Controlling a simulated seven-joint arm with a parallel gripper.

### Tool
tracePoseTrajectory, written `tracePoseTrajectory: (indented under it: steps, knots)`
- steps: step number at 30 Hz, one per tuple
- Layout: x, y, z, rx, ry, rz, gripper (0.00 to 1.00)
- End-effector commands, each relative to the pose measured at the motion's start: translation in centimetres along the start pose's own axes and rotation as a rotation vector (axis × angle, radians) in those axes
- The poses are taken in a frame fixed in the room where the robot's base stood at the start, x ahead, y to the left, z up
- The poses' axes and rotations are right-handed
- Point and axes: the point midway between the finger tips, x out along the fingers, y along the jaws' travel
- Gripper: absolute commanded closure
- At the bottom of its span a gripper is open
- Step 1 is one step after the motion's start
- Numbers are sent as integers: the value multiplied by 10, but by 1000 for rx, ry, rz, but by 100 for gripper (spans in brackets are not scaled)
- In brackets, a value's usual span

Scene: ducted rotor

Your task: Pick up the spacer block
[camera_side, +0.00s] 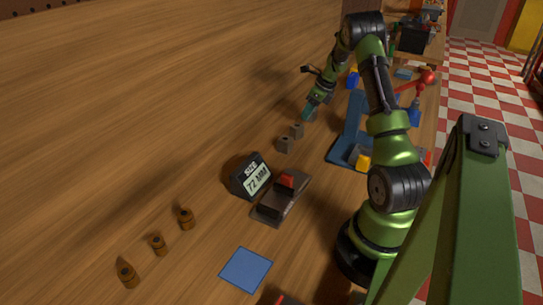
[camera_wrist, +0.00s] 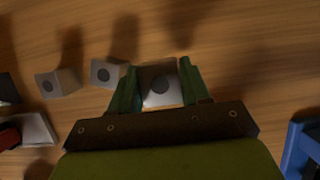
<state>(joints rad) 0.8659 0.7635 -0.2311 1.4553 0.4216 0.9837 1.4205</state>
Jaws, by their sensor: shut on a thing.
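A pale grey spacer block (camera_wrist: 162,88) with a dark round hole sits between the two green fingers of my gripper (camera_wrist: 160,72) in the wrist view. The fingers are shut on its left and right sides. In the side view my gripper (camera_side: 311,106) points down at the far end of the row of blocks, and its block is mostly hidden there. I cannot tell if the held block touches the table. Two similar grey blocks stand apart to its left in the wrist view, a near one (camera_wrist: 107,73) and a farther one (camera_wrist: 58,82).
A dark display (camera_side: 251,177) reading "SIZE 72 MM" stands by a grey fixture (camera_side: 281,199) with a red part. Three brown cylinders (camera_side: 157,244) and a blue square (camera_side: 245,269) lie nearer the camera. A blue frame (camera_side: 349,134) stands right of my gripper. Wood left of the blocks is clear.

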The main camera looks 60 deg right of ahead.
Motion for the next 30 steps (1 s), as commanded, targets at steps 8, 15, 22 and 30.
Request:
tracePoseTrajectory:
  steps: [8,15,22,30]
  knots:
    - [-18,41,-28,1,-3,-2,91]
    - [-32,74,-50,0,-3,-2,91]
    - [-42,99,-68,0,-3,-4,91]
    - [-72,108,-62,-6,-7,-7,91]
